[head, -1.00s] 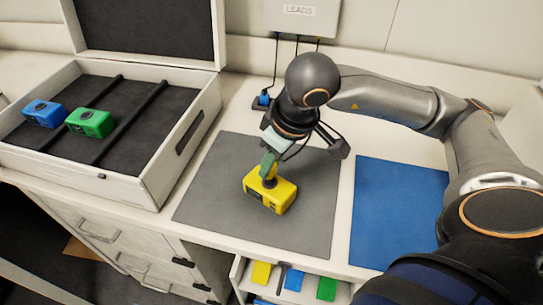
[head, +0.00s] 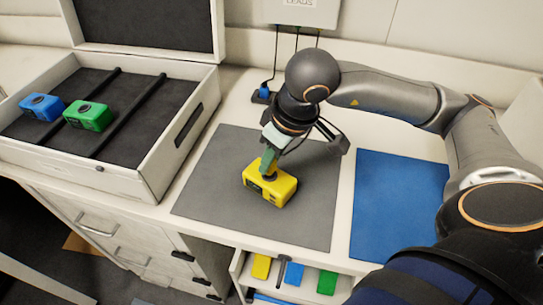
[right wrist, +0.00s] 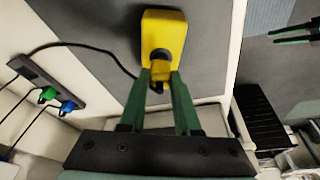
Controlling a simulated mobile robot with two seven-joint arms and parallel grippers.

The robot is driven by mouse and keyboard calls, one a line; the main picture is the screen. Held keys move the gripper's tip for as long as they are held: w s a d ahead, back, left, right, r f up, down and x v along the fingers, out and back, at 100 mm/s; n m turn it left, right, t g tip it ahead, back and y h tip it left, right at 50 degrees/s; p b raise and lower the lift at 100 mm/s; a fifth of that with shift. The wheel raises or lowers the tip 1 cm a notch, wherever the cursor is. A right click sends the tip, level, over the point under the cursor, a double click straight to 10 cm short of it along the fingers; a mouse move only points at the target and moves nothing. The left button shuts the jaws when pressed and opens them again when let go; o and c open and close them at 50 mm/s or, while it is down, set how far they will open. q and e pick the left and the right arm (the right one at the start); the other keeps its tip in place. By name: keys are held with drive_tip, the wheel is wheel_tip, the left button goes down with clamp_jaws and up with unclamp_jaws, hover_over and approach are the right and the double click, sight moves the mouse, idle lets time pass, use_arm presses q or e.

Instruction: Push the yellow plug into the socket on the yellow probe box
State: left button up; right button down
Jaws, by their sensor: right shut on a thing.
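The yellow probe box (head: 283,193) sits on the grey mat, with its dark round socket on top. It also shows in the right wrist view (right wrist: 163,27). My right gripper (head: 268,165) points down onto the top of the box. In the right wrist view my right gripper (right wrist: 160,80) is shut on the yellow plug (right wrist: 157,86), with a dark cable running off to the left. The plug is at the dark socket; the fingers hide most of it in the head view, and I cannot tell how deep it sits.
An open white case (head: 150,185) with a blue box (head: 42,107) and a green box (head: 88,116) stands at left. A blue mat (head: 395,215) lies right of the grey mat (head: 225,205).

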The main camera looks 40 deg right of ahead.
drive_tip(key=shift+b, duration=0.7)
idle(1.2)
idle(0.5)
drive_tip(key=shift+f+b, duration=0.6)
drive_tip(key=shift+b, duration=0.4)
drive_tip(key=c, duration=0.5)
unclamp_jaws()
drive_tip(key=shift+c, duration=0.2)
